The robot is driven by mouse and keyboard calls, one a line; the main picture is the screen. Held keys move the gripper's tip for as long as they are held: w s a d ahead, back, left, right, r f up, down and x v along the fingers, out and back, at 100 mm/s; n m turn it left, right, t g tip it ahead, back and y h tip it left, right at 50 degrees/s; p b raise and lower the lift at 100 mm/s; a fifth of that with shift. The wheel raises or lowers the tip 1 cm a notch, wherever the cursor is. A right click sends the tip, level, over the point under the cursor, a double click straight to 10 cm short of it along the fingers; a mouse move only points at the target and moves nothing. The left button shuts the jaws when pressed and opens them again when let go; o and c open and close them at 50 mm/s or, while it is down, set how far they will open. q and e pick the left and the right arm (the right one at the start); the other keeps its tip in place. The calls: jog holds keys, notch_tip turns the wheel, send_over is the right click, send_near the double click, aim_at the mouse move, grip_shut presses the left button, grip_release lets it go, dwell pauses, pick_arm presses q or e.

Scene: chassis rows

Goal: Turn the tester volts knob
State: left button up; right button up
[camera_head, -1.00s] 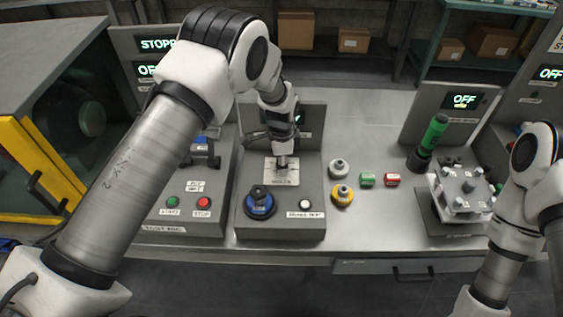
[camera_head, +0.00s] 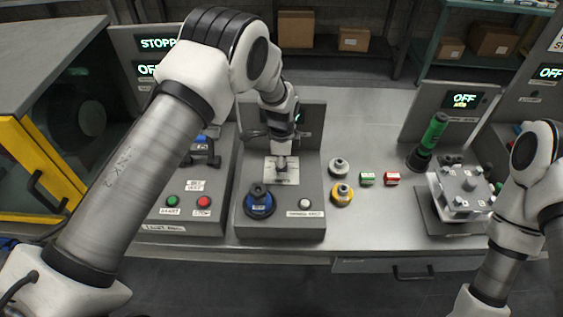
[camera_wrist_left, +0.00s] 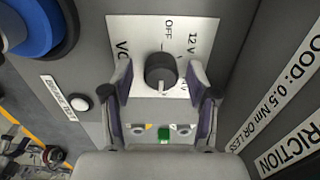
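The volts knob (camera_wrist_left: 160,72) is a dark round knob on a white plate marked OFF and 12 V in the left wrist view. The plate (camera_head: 272,178) also shows on the grey tester box (camera_head: 285,228) in the head view. My left gripper (camera_wrist_left: 161,78) is open, with one finger on each side of the knob and narrow gaps visible. In the head view, my left gripper (camera_head: 281,163) hangs over the plate and hides the knob. My right arm stands at the right edge; its gripper is out of view.
Grey and yellow round pieces (camera_head: 342,194), green and red blocks (camera_head: 392,179) and a green-topped cylinder (camera_head: 434,133) stand to the right.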

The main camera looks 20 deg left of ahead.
pick_arm(q)
jog(key=shift+w+r, duration=0.1)
jog(key=shift+r, duration=0.05)
notch_tip(320, 180, up, 12)
dwell(0.4)
